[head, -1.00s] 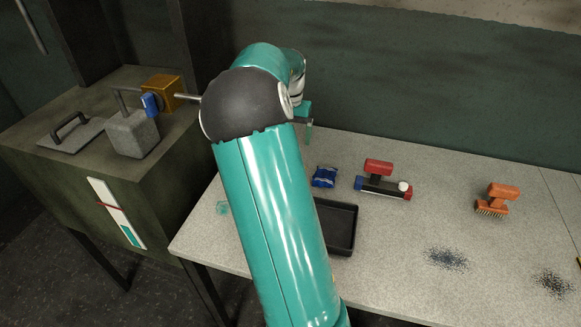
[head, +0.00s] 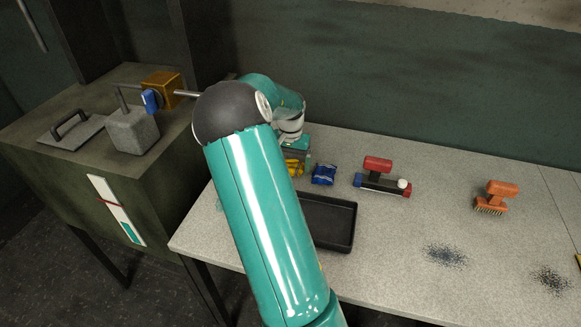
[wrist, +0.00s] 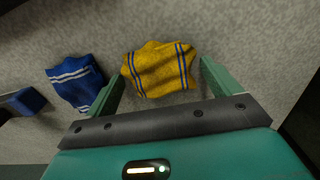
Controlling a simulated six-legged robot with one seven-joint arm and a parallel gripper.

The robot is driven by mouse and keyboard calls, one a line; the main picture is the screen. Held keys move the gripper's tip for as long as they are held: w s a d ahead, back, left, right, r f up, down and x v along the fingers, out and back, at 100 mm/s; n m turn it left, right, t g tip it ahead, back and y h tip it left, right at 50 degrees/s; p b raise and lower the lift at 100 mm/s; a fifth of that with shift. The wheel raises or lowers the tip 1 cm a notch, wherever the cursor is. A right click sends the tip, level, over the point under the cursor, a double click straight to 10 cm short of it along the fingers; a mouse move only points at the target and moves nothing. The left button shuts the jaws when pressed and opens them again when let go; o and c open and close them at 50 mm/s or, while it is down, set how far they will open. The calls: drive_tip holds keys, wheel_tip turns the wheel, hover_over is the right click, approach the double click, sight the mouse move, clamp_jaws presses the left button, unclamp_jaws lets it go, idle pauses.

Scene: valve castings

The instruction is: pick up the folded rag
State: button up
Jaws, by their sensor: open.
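A yellow folded rag with blue stripes (wrist: 158,68) lies on the bench. It also shows in the head view (head: 294,168), partly hidden by my arm. A blue folded rag with white stripes (head: 323,175) lies to its right there, and at the left of the wrist view (wrist: 76,82). My gripper (wrist: 162,70) is open, pointing down, with one finger on each side of the yellow rag. I cannot tell whether the fingertips are level with the rag or above it. Nothing is held.
A black tray (head: 345,243) sits in front of the rags. A dark cabinet (head: 60,200) with a grey block (head: 132,131) stands left.

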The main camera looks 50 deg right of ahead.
drive_tip(key=c, duration=1.1)
drive_tip(key=shift+r, duration=0.15)
drive_tip(key=shift+c, duration=0.2)
drive_tip(key=shift+r, duration=0.65)
drive_tip(key=s+a+r, duration=0.8)
drive_tip(key=s+r, duration=0.3)
drive_tip(key=shift+s+a+r, duration=0.15)
drive_tip(key=shift+s+r, duration=0.05)
drive_tip(key=shift+r, duration=0.05)
